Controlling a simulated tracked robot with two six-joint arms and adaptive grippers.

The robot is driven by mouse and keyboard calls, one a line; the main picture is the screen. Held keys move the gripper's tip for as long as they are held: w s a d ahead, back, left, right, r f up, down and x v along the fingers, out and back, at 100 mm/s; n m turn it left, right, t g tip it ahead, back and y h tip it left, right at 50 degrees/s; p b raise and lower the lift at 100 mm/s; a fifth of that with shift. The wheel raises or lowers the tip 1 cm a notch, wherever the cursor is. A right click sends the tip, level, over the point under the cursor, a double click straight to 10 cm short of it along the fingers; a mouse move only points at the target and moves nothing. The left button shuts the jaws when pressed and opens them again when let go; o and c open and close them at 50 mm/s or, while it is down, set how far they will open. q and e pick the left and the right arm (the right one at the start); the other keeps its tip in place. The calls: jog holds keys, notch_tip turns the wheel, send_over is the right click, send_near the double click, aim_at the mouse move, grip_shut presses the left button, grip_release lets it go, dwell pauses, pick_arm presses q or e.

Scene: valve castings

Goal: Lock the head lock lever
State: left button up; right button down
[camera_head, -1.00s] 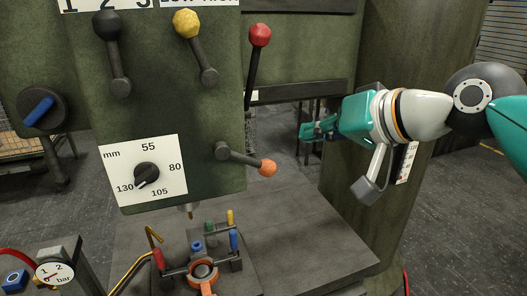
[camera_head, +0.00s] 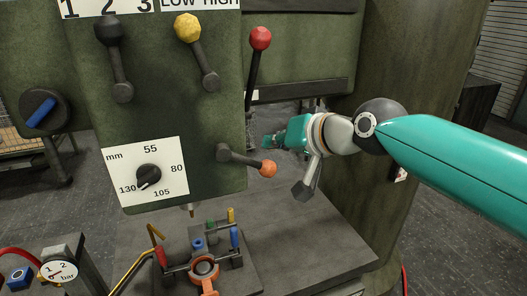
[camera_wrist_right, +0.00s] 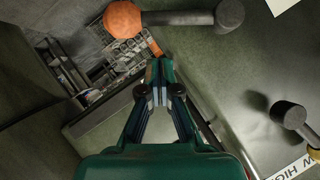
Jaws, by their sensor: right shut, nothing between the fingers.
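No readable label marks the head lock lever. A lever with an orange knob (camera_head: 268,169) sticks out rightward from the lower right of the green machine head (camera_head: 215,120). A red-knobbed lever (camera_head: 260,40) stands upright at the head's right edge. My right gripper (camera_head: 268,141) is shut and empty, just above and beyond the orange knob in the head view, apart from both levers. In the right wrist view its closed fingers (camera_wrist_right: 160,75) point toward the area below the orange knob (camera_wrist_right: 122,19), with a gap between. My left gripper is not in view.
Black (camera_head: 107,30) and yellow (camera_head: 188,28) knobbed levers and a mm dial (camera_head: 148,176) are on the head's front. Below, a clamped orange part (camera_head: 205,270) sits on the grey table (camera_head: 320,245). A thick green column (camera_head: 415,60) stands behind my right arm.

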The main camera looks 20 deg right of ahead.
aim_at(247, 161)
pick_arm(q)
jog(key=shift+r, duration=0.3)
pick_arm(e)
jog(key=shift+w+a+f, duration=0.1)
jog(key=shift+a+f, duration=0.4)
jog(key=shift+f, duration=0.25)
jog(key=shift+w+a+f, duration=0.1)
jog(key=shift+a+f, duration=0.4)
jog(key=shift+f, duration=0.25)
